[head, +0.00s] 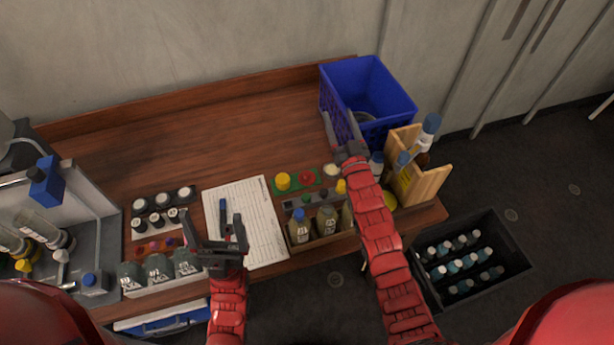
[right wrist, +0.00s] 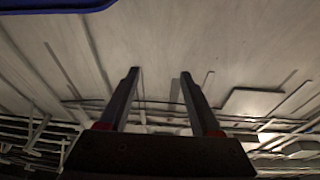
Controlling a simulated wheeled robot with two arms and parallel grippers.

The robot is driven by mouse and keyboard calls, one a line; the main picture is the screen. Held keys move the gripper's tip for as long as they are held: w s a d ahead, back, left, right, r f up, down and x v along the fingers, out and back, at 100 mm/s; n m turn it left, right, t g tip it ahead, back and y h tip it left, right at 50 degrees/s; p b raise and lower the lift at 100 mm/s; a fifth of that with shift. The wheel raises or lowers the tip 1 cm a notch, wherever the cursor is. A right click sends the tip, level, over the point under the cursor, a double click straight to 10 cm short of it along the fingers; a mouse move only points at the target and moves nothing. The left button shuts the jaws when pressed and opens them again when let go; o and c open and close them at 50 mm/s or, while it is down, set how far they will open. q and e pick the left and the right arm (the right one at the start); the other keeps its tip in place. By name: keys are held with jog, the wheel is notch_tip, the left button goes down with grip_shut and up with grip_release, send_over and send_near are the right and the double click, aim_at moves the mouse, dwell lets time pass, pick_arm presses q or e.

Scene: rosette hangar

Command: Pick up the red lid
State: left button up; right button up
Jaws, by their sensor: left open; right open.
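The red lid (head: 306,177) lies on a small green mat (head: 294,187) on the wooden table, beside a yellow lid (head: 283,181). My right gripper (head: 340,122) is beyond and to the right of the red lid, at the near left side of the blue crate. In the right wrist view my right gripper (right wrist: 160,73) is open with nothing between its fingers; the lid does not show there. My left gripper (head: 212,228) is open over the left part of the table, well left of the lid, near the clipboard paper.
A blue crate (head: 350,72) stands at the back right, and a wooden holder (head: 432,180) with bottles at the right. Bottles (head: 299,228) stand in front of the lids. A printed sheet (head: 258,213) lies left of them. The back middle of the table is clear.

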jog(key=w+a+f+g, duration=0.3)
jog(key=w+a+g, duration=0.1)
jog(key=w, duration=0.1)
jog(key=g+h, duration=0.5)
jog(key=g, duration=0.8)
send_near(307, 174)
jog(key=f+b, duration=0.1)
jog(key=b, duration=0.3)
jog(key=f+b, duration=0.1)
jog(key=b, duration=0.3)
jog(key=shift+w+d+m+b, duration=0.15)
jog(key=shift+w+m+b, duration=0.2)
jog(key=shift+m+b, duration=0.05)
jog(key=shift+w+f+p, duration=0.3)
jog(key=shift+f+p, duration=0.1)
jog(key=shift+p, duration=0.55)
jog(key=shift+f, duration=0.25)
jog(key=shift+f+p, duration=0.25)
jog(key=shift+p, duration=0.3)
jog(key=x, duration=0.1)
jog(key=p+x, duration=0.1)
jog(key=x, duration=0.1)
jog(key=shift+a+f+p, duration=0.15)
jog(key=shift+a+p, duration=0.1)
jog(key=shift+p, duration=0.1)
jog(key=shift+w+f, duration=0.15)
jog(key=shift+f, duration=0.55)
